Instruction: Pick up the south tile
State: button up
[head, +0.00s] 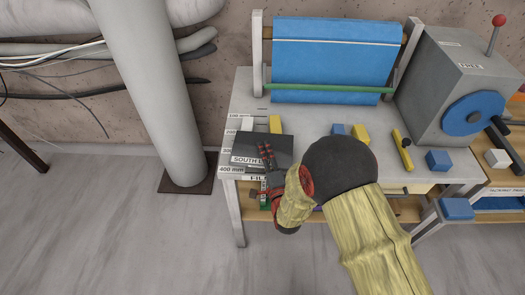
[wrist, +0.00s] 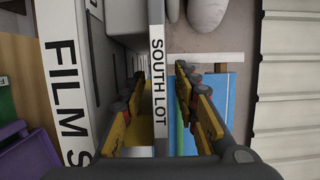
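The south tile (head: 252,143) is a dark slab at the left front of the grey table. Its pale front edge reads "SOUTH LOT" in the wrist view (wrist: 157,60), though my gripper hides part of the lettering in the head view. My gripper (head: 267,155) is at the tile's front edge. In the wrist view my gripper (wrist: 158,95) is open, one finger on each side of the labelled edge, with visible gaps between the edge and the fingers. Whether either finger touches the tile elsewhere is hidden.
A "FILM" label (wrist: 70,90) runs along the table front beside the tile. A blue sheet on a rack (head: 335,60) stands behind. A grey machine with a blue disc (head: 450,80) stands at right. Blue and yellow blocks (head: 438,160) lie between. A large pipe (head: 150,80) rises at left.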

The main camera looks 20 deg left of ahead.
jog(key=shift+x, duration=0.85)
jog(key=shift+c, duration=0.6)
grip_shut()
